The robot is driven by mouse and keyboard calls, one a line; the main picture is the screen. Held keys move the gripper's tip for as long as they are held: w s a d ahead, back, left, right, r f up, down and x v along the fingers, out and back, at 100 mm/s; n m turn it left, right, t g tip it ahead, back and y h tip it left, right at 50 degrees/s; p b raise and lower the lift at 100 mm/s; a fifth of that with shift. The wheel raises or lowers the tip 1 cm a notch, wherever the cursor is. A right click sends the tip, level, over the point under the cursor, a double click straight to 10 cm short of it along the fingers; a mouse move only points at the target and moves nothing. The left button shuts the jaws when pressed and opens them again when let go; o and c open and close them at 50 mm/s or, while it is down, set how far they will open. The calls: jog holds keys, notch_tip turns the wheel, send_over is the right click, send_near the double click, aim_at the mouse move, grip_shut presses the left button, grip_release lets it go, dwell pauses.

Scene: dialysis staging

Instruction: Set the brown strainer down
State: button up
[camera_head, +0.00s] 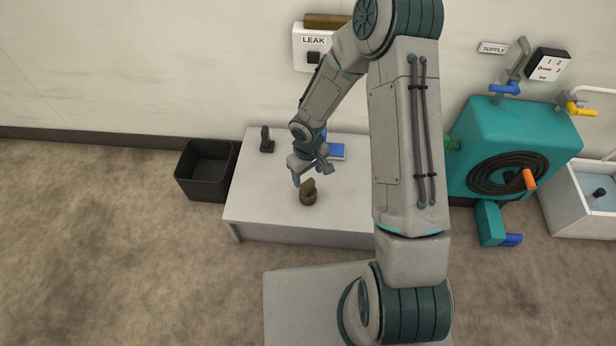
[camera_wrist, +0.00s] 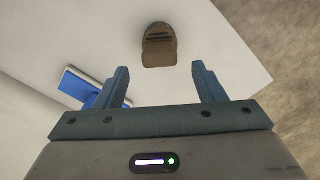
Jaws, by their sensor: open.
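The brown strainer (camera_head: 308,193) stands on the white table (camera_head: 262,215), near its front edge in the head view. It also shows at the top of the wrist view (camera_wrist: 159,46), beyond my fingertips and in line with the space between them. My gripper (camera_head: 298,178) is open and empty, just left of and above the strainer in the head view. In the wrist view both blue fingers (camera_wrist: 160,72) are spread wide, with nothing between them. The strainer appears apart from the fingers.
A dark handled object (camera_head: 266,140) stands at the table's back left. A blue and white item (camera_head: 337,151) lies behind my gripper. A black bin (camera_head: 206,170) is left of the table. A teal tank (camera_head: 512,140) with a coiled hose stands right. The table's front left is clear.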

jog(key=s+d+r+m+h+p, duration=0.15)
jog(key=d+r, duration=0.25)
jog(key=r, duration=0.6)
jog(key=s+d+r+m+p, duration=0.1)
jog(key=s+d+r, duration=0.2)
jog(key=r, duration=0.7)
jog(key=s+d+r+m+t+y, duration=0.1)
jog(key=s+r+m, duration=0.3)
jog(key=s+r, duration=0.7)
jog(key=shift+s+d+r, duration=0.35)
jog(key=shift+s+d, duration=0.25)
jog(key=shift+s, duration=0.55)
